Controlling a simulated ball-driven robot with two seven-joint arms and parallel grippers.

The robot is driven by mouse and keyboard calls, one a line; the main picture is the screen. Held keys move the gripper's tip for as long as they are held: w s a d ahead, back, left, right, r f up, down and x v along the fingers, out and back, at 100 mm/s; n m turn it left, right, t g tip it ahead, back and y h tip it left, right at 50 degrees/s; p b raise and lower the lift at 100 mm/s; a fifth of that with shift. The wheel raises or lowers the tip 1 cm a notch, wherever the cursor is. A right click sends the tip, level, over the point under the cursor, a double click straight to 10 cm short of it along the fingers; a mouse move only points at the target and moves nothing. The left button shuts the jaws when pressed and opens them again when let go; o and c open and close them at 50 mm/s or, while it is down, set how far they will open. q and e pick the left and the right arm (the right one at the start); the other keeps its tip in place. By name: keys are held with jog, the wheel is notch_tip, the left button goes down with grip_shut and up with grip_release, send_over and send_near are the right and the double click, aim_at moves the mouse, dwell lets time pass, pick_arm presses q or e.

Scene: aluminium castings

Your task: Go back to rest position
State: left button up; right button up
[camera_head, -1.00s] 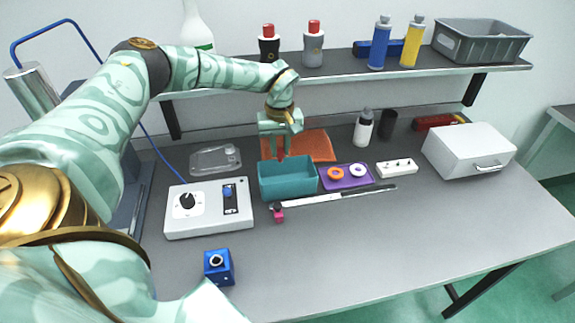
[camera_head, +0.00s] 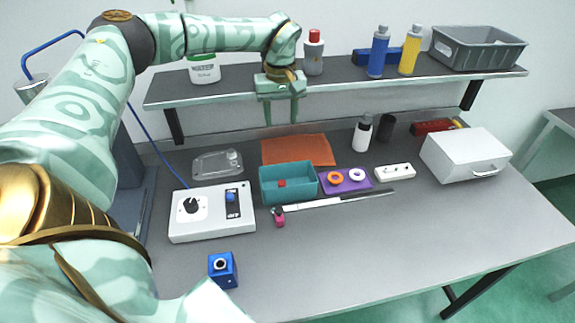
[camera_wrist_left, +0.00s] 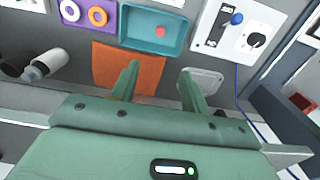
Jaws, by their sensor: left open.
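My left gripper (camera_head: 281,112) is open and empty, fingers pointing down, raised in front of the shelf and above the back of the table. In the left wrist view its two fingers (camera_wrist_left: 158,92) stand apart with nothing between them. Below it lie an orange mat (camera_head: 298,150) and a teal bin (camera_head: 287,196) with a small red piece (camera_head: 282,184) inside. The bin also shows in the left wrist view (camera_wrist_left: 130,38). My right gripper is not in view.
A control box (camera_head: 212,228), blue block (camera_head: 222,268), purple tray (camera_head: 345,186) and white case (camera_head: 465,155) stand on the table. The table's front right is clear.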

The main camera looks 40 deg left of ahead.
pick_arm(q)
notch_tip(320, 180, up, 4)
jog(key=shift+r, duration=0.1)
dwell(0.4)
